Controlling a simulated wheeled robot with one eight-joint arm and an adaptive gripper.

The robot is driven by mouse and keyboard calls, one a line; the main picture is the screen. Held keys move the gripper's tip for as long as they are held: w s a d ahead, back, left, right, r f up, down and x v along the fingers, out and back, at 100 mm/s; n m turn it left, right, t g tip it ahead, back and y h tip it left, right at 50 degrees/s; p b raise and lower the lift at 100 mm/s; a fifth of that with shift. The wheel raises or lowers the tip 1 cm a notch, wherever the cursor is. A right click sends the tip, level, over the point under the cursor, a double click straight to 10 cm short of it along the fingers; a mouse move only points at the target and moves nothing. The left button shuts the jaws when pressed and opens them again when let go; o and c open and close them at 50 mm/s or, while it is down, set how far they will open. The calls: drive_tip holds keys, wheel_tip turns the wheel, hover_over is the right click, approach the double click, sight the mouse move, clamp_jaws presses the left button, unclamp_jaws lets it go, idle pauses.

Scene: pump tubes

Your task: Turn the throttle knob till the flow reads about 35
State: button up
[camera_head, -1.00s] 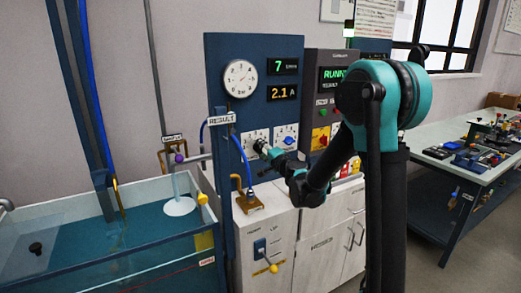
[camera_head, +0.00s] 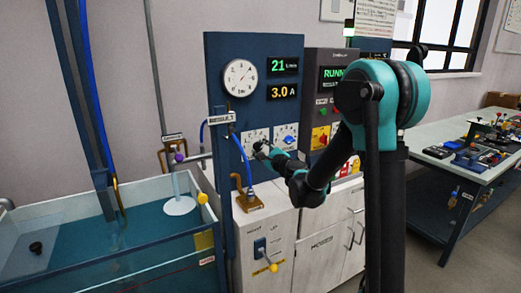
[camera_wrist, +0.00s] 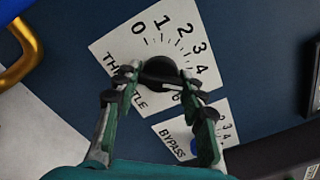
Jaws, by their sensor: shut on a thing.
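The throttle knob is a black dial (camera_wrist: 160,71) on a white plate (camera_wrist: 128,52) marked THROTTLE with a 0-to-4 scale showing, in the wrist view. My gripper (camera_wrist: 160,84) is shut on the knob, a finger at each side; it also shows in the head view (camera_head: 262,148) against the blue panel (camera_head: 240,50). The flow display (camera_head: 284,65) reads 21 L/min in green. The display below it (camera_head: 283,91) reads 3.0 A. The round pressure gauge (camera_head: 240,77) has its needle pointing up and right.
The bypass plate (camera_wrist: 195,130) with a blue knob (camera_wrist: 196,146) lies close beside the throttle plate. A yellow-brown pipe (camera_wrist: 22,55) is near the wrist view's left edge. A water tank (camera_head: 90,235) stands at left, a workbench (camera_head: 440,143) at right.

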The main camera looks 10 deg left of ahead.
drive_tip(key=shift+m, duration=0.8)
drive_tip(key=o, duration=1.2)
drive_tip(key=shift+s, duration=0.1)
drive_tip(key=v, duration=1.2)
drive_tip(key=shift+f, duration=0.1)
